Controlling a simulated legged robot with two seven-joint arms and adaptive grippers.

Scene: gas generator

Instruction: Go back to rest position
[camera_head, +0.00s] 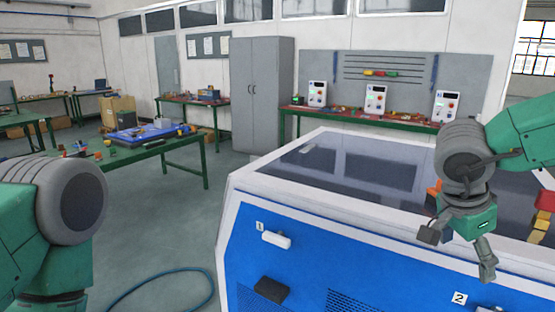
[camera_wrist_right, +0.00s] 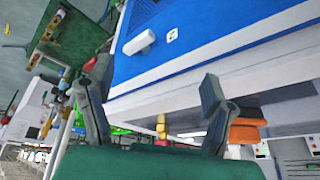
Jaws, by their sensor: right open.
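My right gripper (camera_head: 458,256) hangs at the right of the head view, in front of the top right part of the blue and white generator (camera_head: 290,258). Its two fingers are spread, with nothing between them. In the right wrist view my right gripper (camera_wrist_right: 152,90) also shows both fingers apart and empty, with the generator's blue side (camera_wrist_right: 200,40) beyond them. My left arm comes in at the left edge of the head view, and its gripper is out of the picture.
The generator has a dark glossy top (camera_head: 345,170), a white handle (camera_head: 276,239) by label 1 and label 2 (camera_head: 459,298). Red and orange parts (camera_head: 545,202) stand at its right. A blue hose (camera_head: 165,288) lies on the floor. Green benches and a grey cabinet (camera_head: 262,95) stand behind.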

